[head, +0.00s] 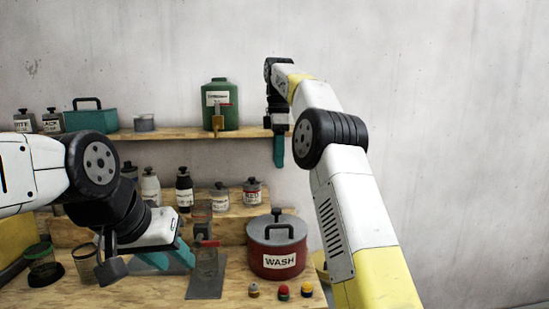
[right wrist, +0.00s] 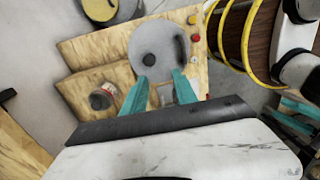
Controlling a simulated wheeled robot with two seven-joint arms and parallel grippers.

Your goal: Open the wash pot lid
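The red wash pot (head: 290,262), labelled WASH, stands on the wooden bench. The round lid also shows in the right wrist view (right wrist: 145,38), beyond my fingers. My right gripper (head: 279,150) hangs well above the pot, near the upper shelf's right end; its teal fingers (right wrist: 160,88) are apart with nothing between them. My left gripper (head: 172,258) is low over the bench, left of the pot. Its teal fingers look apart and I see nothing held.
Bottles (head: 184,187) stand on the step behind. A green canister (head: 219,110) stands on the upper shelf.

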